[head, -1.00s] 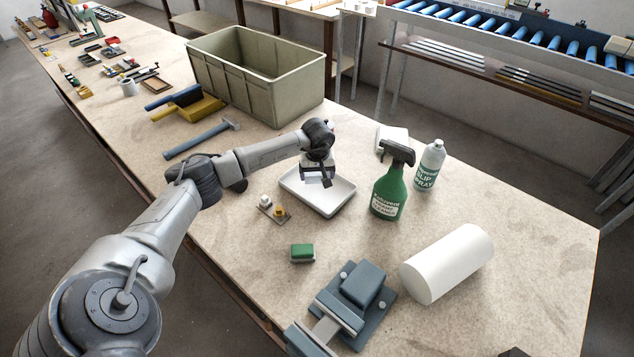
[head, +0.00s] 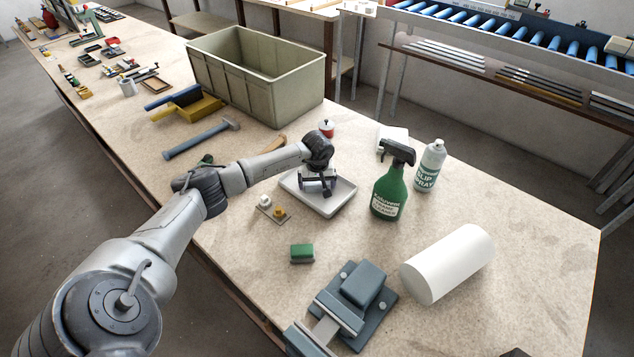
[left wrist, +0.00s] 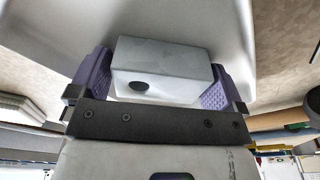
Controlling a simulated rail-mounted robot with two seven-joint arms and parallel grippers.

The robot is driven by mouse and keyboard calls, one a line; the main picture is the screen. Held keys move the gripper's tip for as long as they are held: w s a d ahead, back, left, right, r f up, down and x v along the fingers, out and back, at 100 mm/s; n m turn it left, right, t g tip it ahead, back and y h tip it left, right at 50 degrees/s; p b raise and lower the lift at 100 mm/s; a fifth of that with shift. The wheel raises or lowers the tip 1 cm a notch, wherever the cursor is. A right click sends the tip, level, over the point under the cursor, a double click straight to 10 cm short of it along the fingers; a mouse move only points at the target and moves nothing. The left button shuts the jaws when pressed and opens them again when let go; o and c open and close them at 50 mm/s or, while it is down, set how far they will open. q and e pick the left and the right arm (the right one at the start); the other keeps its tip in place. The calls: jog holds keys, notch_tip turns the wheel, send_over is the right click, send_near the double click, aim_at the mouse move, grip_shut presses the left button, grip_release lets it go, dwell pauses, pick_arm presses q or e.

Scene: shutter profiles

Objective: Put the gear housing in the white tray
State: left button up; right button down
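The white tray (head: 339,205) lies on the workbench near the middle of the head view. My left gripper (head: 317,186) is low over the tray, pointing down. In the left wrist view, the gear housing (left wrist: 160,68), a pale grey box with a dark round spot, sits between the purple fingers of the left gripper (left wrist: 158,88). Both fingers appear to touch its sides. The white tray (left wrist: 40,30) spreads behind it. Whether the housing rests on the tray floor is not clear. My right gripper is not seen.
A green spray bottle (head: 388,190) and a spray can (head: 430,166) stand right of the tray. A small plate with fittings (head: 272,210), a green block (head: 302,253), a vise (head: 352,300) and a white roll (head: 447,264) are nearer. A large bin (head: 230,85) stands behind.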

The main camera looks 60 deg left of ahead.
aim_at(317, 187)
pick_arm(q)
jog(key=shift+o, duration=0.2)
jog(key=shift+r, duration=0.2)
notch_tip(317, 187, up, 12)
jog(key=d+p, duration=0.1)
jog(key=shift+s+d, duration=0.15)
jog(key=shift+s, duration=0.2)
jog(key=shift+f, duration=0.1)
dwell(0.4)
